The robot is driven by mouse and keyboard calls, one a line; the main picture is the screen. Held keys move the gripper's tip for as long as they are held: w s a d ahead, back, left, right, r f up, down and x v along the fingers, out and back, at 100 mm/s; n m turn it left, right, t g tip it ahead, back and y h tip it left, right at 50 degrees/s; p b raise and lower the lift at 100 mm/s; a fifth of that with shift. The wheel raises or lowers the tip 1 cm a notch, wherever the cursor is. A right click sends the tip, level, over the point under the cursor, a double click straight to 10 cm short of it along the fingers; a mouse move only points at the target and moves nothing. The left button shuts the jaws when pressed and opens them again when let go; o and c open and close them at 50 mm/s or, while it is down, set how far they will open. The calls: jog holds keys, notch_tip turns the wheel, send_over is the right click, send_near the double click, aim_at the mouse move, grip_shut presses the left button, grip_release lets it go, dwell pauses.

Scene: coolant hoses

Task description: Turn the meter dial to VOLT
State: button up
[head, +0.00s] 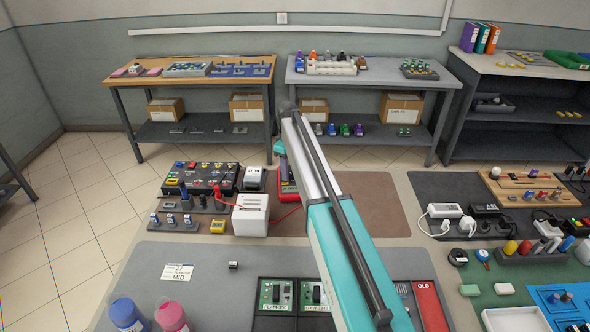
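A red-edged device (288,191), which looks like the meter, lies on the table just left of my arm. My arm covers much of it, and I cannot make out its dial or any VOLT mark. A red lead runs from near it to a white box (250,216). My arm reaches from the lower right up to the middle of the picture. Its far end is above and behind the device, with a small teal part of it showing there. My gripper's fingers are hidden behind the arm.
Left of the device are a black panel with coloured knobs (203,178), a grey box (254,179) and a yellow block (217,227). A brown mat (365,205) to the right is bare. Cups (127,314) and green boards (276,295) are near the front.

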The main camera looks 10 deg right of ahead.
jog(key=shift+r, duration=0.25)
notch_tip(320, 180, up, 13)
jog(key=b, duration=0.3)
jog(key=shift+s+a+r, duration=0.2)
jog(key=shift+s, duration=0.05)
dwell(0.4)
jog(key=shift+f, duration=0.1)
